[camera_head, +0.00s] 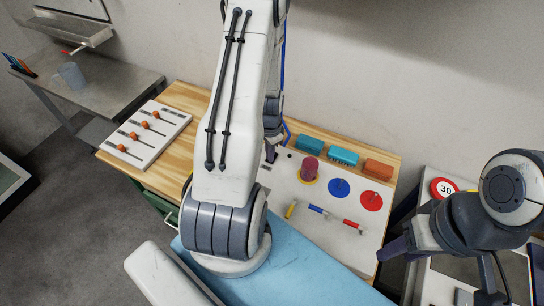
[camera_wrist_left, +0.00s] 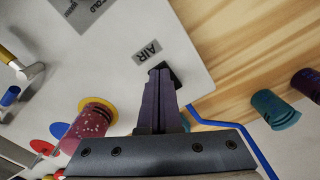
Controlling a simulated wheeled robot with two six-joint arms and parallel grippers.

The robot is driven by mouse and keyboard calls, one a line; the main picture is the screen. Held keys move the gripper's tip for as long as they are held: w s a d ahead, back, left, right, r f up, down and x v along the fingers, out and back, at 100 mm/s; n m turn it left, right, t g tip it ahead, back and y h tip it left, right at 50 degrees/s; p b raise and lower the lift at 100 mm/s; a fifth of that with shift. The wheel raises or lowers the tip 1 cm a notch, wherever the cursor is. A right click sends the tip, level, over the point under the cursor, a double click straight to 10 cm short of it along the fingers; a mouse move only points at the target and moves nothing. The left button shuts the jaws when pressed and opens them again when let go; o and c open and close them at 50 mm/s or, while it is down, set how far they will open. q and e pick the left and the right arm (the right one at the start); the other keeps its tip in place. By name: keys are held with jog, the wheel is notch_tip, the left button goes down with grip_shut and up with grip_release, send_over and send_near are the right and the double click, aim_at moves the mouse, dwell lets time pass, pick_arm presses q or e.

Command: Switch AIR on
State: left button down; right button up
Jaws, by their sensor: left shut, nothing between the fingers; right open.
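A white panel (camera_head: 325,228) lies on the wooden table. In the left wrist view, a grey label reading AIR (camera_wrist_left: 147,51) is on this panel (camera_wrist_left: 110,65) near its edge. A small dark part, seemingly the switch (camera_wrist_left: 172,73), is beside the label, partly hidden by my fingers; I cannot tell its position. My left gripper (camera_wrist_left: 158,72) is shut and empty, its tips at or just over this dark part; contact is unclear. In the head view the left gripper (camera_head: 271,152) is at the panel's far left.
The panel bears a red cylinder (camera_head: 309,169), a blue disc (camera_head: 339,187), a red disc (camera_head: 371,200) and coloured-handled taps (camera_head: 318,210). Teal and orange blocks (camera_head: 343,157) stand behind. A slider board (camera_head: 146,134) is at left. A blue tube (camera_wrist_left: 235,127) runs beside my left gripper.

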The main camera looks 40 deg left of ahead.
pick_arm(q)
jog(key=shift+r+p, duration=2.8)
jog(key=shift+r, duration=0.7)
